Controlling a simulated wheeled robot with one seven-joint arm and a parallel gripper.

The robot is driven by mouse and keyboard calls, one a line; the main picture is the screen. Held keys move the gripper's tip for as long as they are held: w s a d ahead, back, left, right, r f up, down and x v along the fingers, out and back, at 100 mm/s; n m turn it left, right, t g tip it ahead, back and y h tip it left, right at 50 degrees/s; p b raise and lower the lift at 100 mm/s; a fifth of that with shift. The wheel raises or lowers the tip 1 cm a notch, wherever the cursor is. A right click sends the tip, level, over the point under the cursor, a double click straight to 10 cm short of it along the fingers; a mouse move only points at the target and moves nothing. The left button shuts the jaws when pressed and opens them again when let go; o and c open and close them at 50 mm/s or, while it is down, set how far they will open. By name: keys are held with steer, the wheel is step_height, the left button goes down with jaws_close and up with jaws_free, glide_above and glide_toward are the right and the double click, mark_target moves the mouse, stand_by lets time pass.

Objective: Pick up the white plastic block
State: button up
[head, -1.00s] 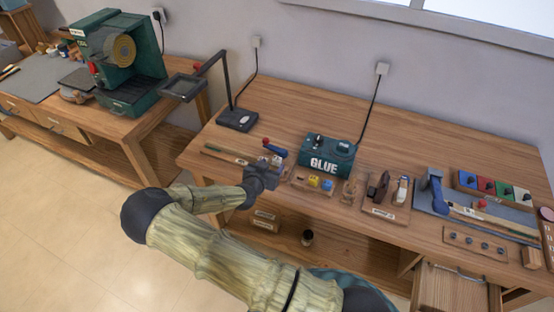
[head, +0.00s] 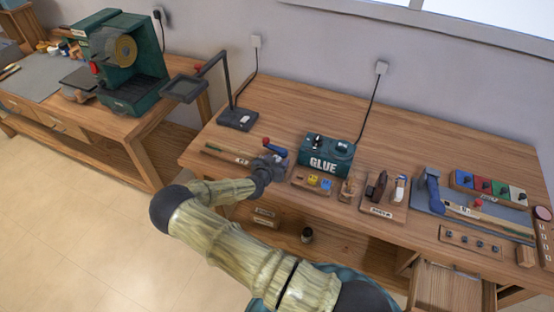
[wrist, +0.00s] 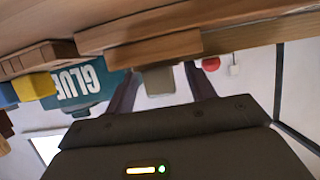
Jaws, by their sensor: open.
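A pale grey-white block (wrist: 158,80) shows in the wrist view between the two dark fingers of my gripper (wrist: 162,78). The fingers are apart, one on each side of it, and I cannot tell if either touches it. In the head view my gripper (head: 276,163) is over the front left part of the workbench (head: 430,119), just left of the green glue machine (head: 328,156). The block is mostly hidden there by the gripper.
A wooden piece (wrist: 150,50) is close to the fingers in the wrist view. A small wooden holder with yellow and blue pieces (head: 313,181) stands right of my gripper. A red-and-blue tool (head: 274,148) is just behind. A lamp base (head: 238,118) stands back left.

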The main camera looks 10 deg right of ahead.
stand_by(0.4)
steer(key=shift+s+a, duration=0.1)
steer(key=c, duration=1)
steer(key=shift+c, duration=0.2)
step_height(320, 180, up, 10)
steer(key=shift+b, duration=1.15)
